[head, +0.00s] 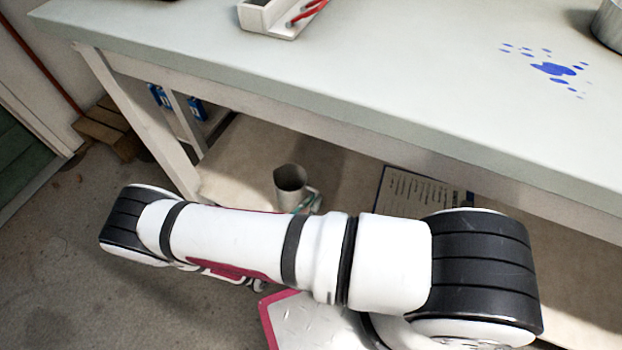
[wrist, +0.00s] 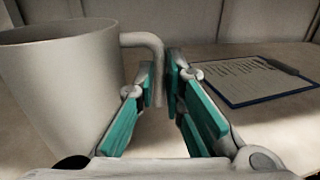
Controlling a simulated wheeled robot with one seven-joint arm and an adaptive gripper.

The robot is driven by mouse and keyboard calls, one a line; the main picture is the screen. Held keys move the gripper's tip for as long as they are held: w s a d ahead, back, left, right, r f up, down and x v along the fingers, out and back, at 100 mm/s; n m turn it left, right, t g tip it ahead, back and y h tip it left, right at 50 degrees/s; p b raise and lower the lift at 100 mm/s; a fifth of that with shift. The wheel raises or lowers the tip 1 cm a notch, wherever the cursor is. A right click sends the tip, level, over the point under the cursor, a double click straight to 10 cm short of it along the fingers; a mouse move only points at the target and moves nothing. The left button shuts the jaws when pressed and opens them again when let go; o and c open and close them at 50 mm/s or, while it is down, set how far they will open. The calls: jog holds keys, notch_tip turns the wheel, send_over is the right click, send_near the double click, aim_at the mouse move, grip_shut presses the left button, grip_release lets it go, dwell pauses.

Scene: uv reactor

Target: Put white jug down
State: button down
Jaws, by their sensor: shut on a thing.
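The white jug (wrist: 65,85) fills the left of the wrist view, upright, with its handle toward the right. My gripper (wrist: 165,85) is shut on the jug's handle, with its teal finger pads on either side of it. In the head view the jug (head: 291,182) shows over the lower shelf under the table, its open top facing up, partly hidden behind my arm. My gripper (head: 308,203) is only partly visible there, beside the jug. I cannot tell whether the jug's base touches the shelf.
A clipboard with a printed sheet (wrist: 250,80) lies on the lower shelf (head: 240,165), right of the jug. The tabletop (head: 400,80) above bears a white tray with red-handled tools (head: 280,18), blue spots (head: 553,69) and a metal pot (head: 608,25). A table leg (head: 140,120) stands at left.

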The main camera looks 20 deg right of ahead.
aim_at(301, 185)
jog(key=w+b, duration=0.1)
jog(key=w, duration=0.2)
jog(key=w+d+b, duration=0.1)
jog(key=w, duration=0.3)
jog(key=w+d+f, duration=0.1)
jog(key=w, duration=0.2)
jog(key=shift+w+b, duration=0.2)
jog(key=shift+b, duration=0.2)
jog(key=shift+w+d+f, duration=0.1)
jog(key=shift+w+f, duration=0.05)
jog(key=shift+f, duration=0.15)
jog(key=shift+f+b, duration=0.95)
jog(key=shift+f, duration=0.45)
jog(key=shift+f, duration=0.2)
jog(key=c, duration=1.7)
grip_release()
jog(key=shift+r, duration=0.2)
jog(key=p+v, duration=0.2)
jog(key=v, duration=1)
